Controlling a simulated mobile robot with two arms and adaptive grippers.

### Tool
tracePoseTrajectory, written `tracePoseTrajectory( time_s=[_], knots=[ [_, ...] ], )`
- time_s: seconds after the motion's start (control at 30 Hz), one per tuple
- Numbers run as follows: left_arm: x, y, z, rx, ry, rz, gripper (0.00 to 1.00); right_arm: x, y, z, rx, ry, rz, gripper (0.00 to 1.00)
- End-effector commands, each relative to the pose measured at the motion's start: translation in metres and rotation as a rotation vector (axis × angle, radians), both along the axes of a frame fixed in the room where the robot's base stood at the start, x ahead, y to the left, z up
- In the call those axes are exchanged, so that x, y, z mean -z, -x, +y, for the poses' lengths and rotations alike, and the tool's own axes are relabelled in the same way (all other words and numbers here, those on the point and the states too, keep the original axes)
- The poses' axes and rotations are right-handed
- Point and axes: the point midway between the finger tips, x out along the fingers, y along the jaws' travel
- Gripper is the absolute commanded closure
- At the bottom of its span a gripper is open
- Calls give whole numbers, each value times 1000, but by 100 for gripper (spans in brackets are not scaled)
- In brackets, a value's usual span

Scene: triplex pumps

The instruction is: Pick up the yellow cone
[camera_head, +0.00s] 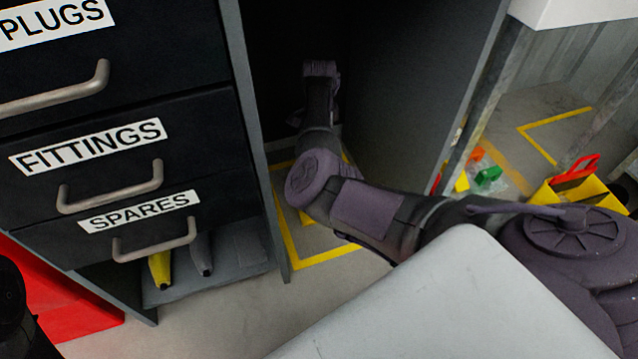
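A tapered yellow piece (160,269), which may be the yellow cone, lies on the low grey shelf under the SPARES drawer. Its upper part is hidden by the drawer. A similar grey tapered piece (201,254) is to its right. My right arm comes in from the right and reaches into the dark opening right of the drawers. Its far end is dark, and I cannot make out the fingers or anything held. The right arm is well to the right of the yellow piece. My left gripper is not visible.
Drawers labelled PLUGS, FITTINGS and SPARES (152,238) have protruding handles. A grey cabinet panel (262,150) stands between them and the opening. A red box (75,305) is at lower left. A yellow bin (588,190) and a green piece (488,175) are at right. Yellow lines mark the floor.

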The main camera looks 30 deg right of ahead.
Motion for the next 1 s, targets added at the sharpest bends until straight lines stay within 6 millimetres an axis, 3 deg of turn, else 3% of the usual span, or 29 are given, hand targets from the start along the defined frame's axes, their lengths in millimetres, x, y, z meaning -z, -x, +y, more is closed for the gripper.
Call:
tracePoseTrajectory(
  time_s=[0.17,0.6,1.0],
  knots=[
    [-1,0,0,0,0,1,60,-1,0,0,0,0,1,28],
    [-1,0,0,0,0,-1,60,0,0,0,0,0,1,100],
    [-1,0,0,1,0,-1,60,-2,0,0,0,0,0,100]
  ],
)
